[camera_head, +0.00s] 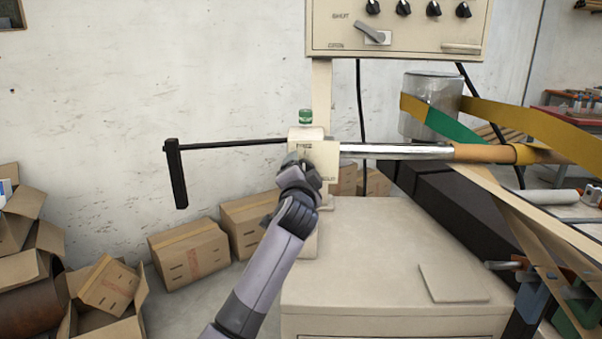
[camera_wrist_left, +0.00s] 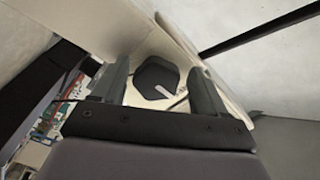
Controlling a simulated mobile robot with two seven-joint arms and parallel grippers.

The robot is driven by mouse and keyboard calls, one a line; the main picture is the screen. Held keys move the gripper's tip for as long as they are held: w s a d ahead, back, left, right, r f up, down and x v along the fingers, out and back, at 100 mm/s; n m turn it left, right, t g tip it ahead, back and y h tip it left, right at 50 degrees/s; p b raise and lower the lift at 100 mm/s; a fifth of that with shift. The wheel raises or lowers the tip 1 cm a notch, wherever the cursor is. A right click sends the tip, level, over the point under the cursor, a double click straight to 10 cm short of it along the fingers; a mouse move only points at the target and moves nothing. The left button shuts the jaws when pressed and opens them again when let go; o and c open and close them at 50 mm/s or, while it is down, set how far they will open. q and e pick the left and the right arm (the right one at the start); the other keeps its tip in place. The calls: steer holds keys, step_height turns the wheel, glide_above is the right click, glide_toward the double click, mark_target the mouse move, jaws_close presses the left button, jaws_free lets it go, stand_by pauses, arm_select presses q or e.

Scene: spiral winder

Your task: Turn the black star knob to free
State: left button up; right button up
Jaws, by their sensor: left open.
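The black star knob (camera_wrist_left: 152,78) shows in the left wrist view, dark and angular, with a white pointer mark toward the picture's lower right. It sits on the cream housing (camera_head: 325,155) at the end of the shaft. In the head view my gripper hides the knob. My left gripper (camera_head: 297,165) is at the housing's front face. In the left wrist view its fingers (camera_wrist_left: 158,82) are open, one on each side of the knob; I cannot tell whether they touch it. Small lettering on the housing is too small to read surely. My right gripper is out of view.
A black crank handle (camera_head: 177,175) sticks out left of the housing. A green-banded item (camera_head: 306,117) stands on top. The steel shaft (camera_head: 395,151) runs right to an orange-brown tube (camera_head: 485,153). A control panel (camera_head: 398,28) hangs above; a cream cabinet (camera_head: 370,250) stands below.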

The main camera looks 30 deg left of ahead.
arm_select(q)
steer(key=v, duration=0.7)
stand_by(0.6)
steer(key=s+d+f+h, duration=0.2)
steer(key=f, duration=0.5)
steer(key=s+d+f+g+h+p, duration=0.1)
steer(key=s+d+f+h, duration=0.1)
steer(key=f, duration=0.4)
steer(key=s+d+f+m+h+p, duration=0.1)
steer(key=s+d+f+h, duration=0.2)
steer(key=f, duration=0.4)
steer(key=shift+s+d+f, duration=0.3)
steer(key=shift+s+d, duration=0.2)
steer(key=shift+d, duration=0.15)
steer(key=s+d+f+n+g+h+p, duration=0.1)
steer(key=s+d+f+h, duration=0.1)
steer(key=s+f, duration=0.4)
steer(key=s+d+f+n+g+h+p, duration=0.1)
steer(key=s+d+f, duration=0.4)
steer(key=s, duration=0.8)
steer(key=shift+s+d+f+n+g+h+p, duration=0.3)
steer(key=shift+s+f+n+g+h, duration=0.1)
steer(key=shift+f+n+g+h, duration=0.45)
steer(key=shift+r, duration=0.1)
